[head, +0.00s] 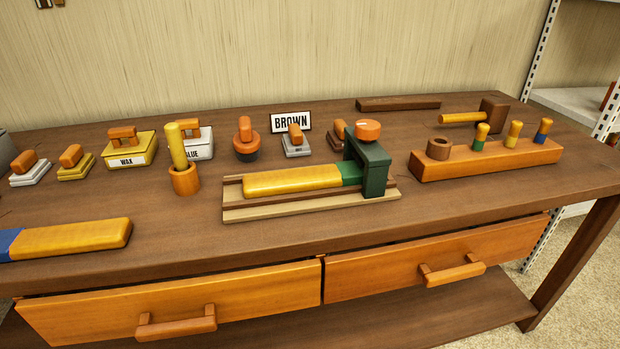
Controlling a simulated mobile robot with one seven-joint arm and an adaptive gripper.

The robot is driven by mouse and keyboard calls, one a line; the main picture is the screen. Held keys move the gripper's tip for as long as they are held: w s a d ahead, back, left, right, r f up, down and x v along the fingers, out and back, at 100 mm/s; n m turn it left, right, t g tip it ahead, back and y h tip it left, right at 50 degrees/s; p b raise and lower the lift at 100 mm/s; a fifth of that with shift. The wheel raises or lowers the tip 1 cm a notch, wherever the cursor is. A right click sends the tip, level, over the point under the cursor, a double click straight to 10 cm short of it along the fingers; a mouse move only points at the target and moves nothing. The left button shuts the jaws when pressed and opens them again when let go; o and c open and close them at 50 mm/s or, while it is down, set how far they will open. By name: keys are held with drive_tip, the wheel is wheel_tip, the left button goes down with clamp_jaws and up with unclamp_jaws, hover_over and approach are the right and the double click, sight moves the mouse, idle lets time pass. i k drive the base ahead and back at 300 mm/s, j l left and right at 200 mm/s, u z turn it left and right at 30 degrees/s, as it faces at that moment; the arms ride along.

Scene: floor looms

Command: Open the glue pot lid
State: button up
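A white box-shaped pot (205,141) stands towards the back left of the bench in the head view. Its front label shows "LUE"; the first part is hidden by an upright yellow rod. I take it as the glue pot. An orange-brown handle (190,126) shows on its top, partly behind the rod. The lid appears to lie flat on the pot, though its edge is too small to see clearly. My gripper is not in view.
The yellow rod (176,146) stands in an orange cup (186,181) just in front of the pot. A yellow WAX box (146,153) is to its left, and a round orange-topped pot (245,138) to its right. A vise-like green fixture (373,168) stands right of centre.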

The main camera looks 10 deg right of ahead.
sight(189, 128)
drive_tip(key=i+j+u, duration=0.3)
drive_tip(key=j+u, duration=0.1)
drive_tip(key=u, duration=0.15)
drive_tip(key=i, duration=0.55)
